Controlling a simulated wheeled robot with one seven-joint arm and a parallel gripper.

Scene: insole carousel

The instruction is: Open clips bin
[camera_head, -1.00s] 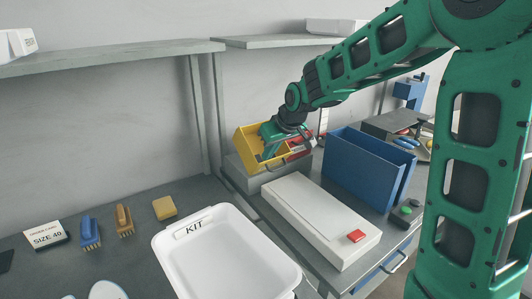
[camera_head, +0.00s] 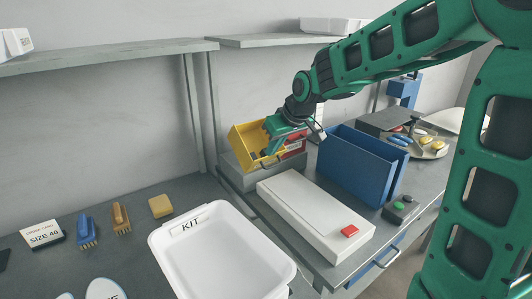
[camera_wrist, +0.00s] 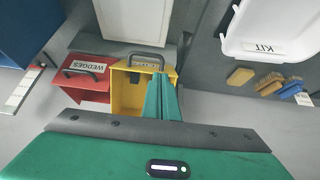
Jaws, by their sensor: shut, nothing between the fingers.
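A yellow bin (camera_head: 244,137) sits on a grey base at the back, with part of its inside in view. In the wrist view the yellow bin (camera_wrist: 128,98) shows a dark handle on its front edge. I can read no clips label on it. A red bin (camera_wrist: 87,86) labelled WEDGES stands beside it; only part of the red bin (camera_head: 297,149) shows in the head view. My gripper (camera_head: 271,152) is shut and empty, over the yellow bin's right part in the head view. In the wrist view my gripper's fingers (camera_wrist: 164,84) overlap the yellow bin; contact is unclear.
A white box (camera_head: 305,208) with a red button lies in front of the bins. A tall blue container (camera_head: 358,172) stands to their right. A white KIT tray (camera_head: 215,255) is at the front. A shelf (camera_head: 110,57) runs along the wall above.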

